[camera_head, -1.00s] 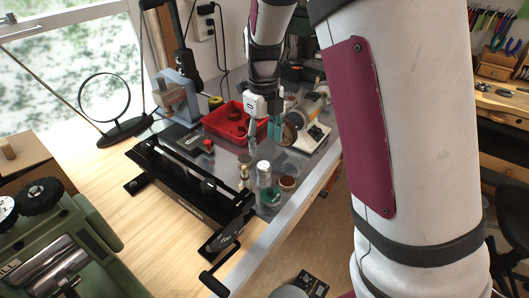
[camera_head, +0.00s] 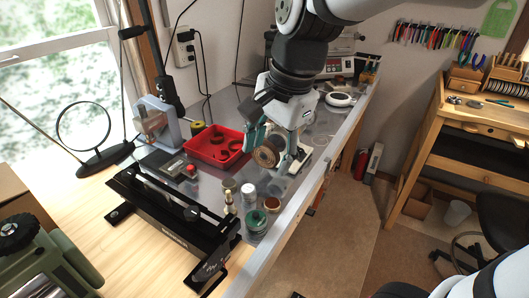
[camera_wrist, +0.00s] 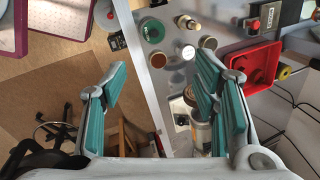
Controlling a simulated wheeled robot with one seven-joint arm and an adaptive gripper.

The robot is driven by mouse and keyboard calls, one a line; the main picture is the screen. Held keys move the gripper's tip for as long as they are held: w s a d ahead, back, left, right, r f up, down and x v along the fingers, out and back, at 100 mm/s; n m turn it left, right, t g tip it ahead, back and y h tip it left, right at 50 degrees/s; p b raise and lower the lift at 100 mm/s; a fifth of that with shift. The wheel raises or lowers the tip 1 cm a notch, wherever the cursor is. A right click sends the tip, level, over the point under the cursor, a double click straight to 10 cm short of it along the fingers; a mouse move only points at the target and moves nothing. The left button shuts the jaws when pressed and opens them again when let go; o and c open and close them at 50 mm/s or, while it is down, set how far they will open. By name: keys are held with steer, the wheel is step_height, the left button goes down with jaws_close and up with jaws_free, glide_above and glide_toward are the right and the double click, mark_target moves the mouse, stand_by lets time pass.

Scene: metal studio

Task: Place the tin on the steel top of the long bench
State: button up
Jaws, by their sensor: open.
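Several small round containers stand on the steel top (camera_head: 215,185) of the long bench. One is a low tin with a brown top (camera_head: 272,204), also between my fingers' lines in the wrist view (camera_wrist: 158,60). I cannot tell for sure which container the task calls the tin. Beside it are a green-bodied jar (camera_head: 256,222), a silver-capped one (camera_head: 248,191) and a small brass-topped bottle (camera_head: 228,199). My gripper (camera_head: 276,154) is open and empty, beyond the containers and above the bench. In the wrist view its teal fingers (camera_wrist: 160,92) spread wide over the bench's front edge.
A red tray (camera_head: 217,144) lies behind the containers. A black guillotine-like frame (camera_head: 170,225) stands left of them. A machine with a brown wheel (camera_head: 268,152) is close to my gripper.

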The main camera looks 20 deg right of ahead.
steer(key=s+r+n+t+h, duration=0.1)
steer(key=s+n+t, duration=0.1)
steer(key=s+n, duration=0.9)
steer(key=shift+s+n+h, duration=0.3)
steer(key=shift+n, duration=1.1)
steer(key=shift+d+r, duration=0.1)
